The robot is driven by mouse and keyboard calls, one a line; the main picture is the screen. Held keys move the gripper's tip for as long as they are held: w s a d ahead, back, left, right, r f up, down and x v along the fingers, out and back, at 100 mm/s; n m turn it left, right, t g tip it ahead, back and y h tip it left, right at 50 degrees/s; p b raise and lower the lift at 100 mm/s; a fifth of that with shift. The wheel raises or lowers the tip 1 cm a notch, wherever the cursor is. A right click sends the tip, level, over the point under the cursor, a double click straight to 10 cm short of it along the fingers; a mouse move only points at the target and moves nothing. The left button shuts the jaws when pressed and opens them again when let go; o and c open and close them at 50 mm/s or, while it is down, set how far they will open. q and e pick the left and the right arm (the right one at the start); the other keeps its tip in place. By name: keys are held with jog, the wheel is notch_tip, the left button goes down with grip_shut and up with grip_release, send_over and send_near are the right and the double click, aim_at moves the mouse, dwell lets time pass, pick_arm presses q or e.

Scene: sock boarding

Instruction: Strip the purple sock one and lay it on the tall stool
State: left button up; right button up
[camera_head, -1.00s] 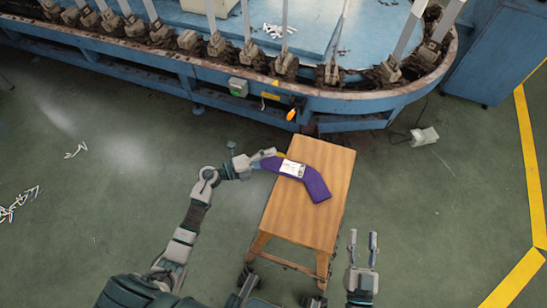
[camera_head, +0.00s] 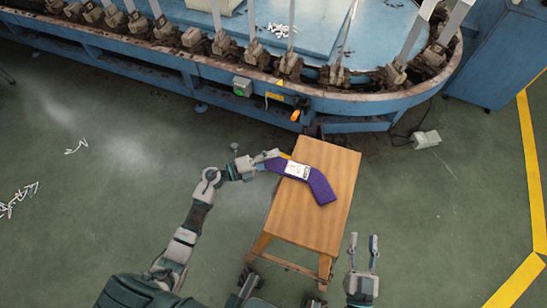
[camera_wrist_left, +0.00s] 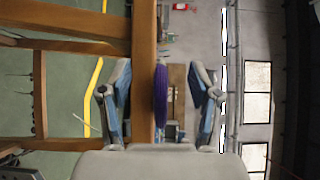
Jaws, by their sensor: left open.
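The purple sock (camera_head: 321,187) lies bent on the top of the wooden tall stool (camera_head: 315,226) in the head view, with a white label around its middle. My left gripper (camera_head: 272,159) is at the sock's left end, by the stool's left edge. In the left wrist view the purple sock (camera_wrist_left: 161,95) shows edge-on between the two spread fingers of my left gripper (camera_wrist_left: 160,100), with gaps on both sides. The stool's wood (camera_wrist_left: 143,60) runs beside it. My right gripper (camera_head: 363,245) is open and empty over the floor, right of the stool.
The blue boarding machine (camera_head: 200,76) with several upright metal forms stands behind the stool. White scraps (camera_head: 15,200) lie on the floor at the left. A small grey box (camera_head: 425,139) sits on the floor at the right.

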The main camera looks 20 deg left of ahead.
aim_at(267, 164)
pick_arm(q)
jog(key=shift+d+f, duration=0.25)
jog(key=shift+d, duration=0.2)
jog(key=shift+d+r, duration=0.1)
jog(key=shift+d, duration=0.25)
jog(key=shift+s+a, duration=0.1)
jog(key=shift+a, duration=0.3)
jog(key=shift+v, duration=0.9)
jog(key=shift+s+a, duration=0.1)
jog(key=shift+a, duration=0.35)
jog(key=shift+s+a+p, duration=0.15)
jog(key=shift+s+a, duration=0.15)
jog(key=shift+s, duration=0.2)
jog(key=shift+s+a+p, duration=0.15)
jog(key=shift+s+a, duration=0.15)
jog(key=shift+s, duration=0.2)
jog(key=shift+v, duration=0.8)
jog(key=shift+s+a, duration=0.3)
jog(key=shift+a, duration=0.35)
pick_arm(e)
jog(key=shift+d+r, duration=0.4)
jog(key=shift+r, duration=0.05)
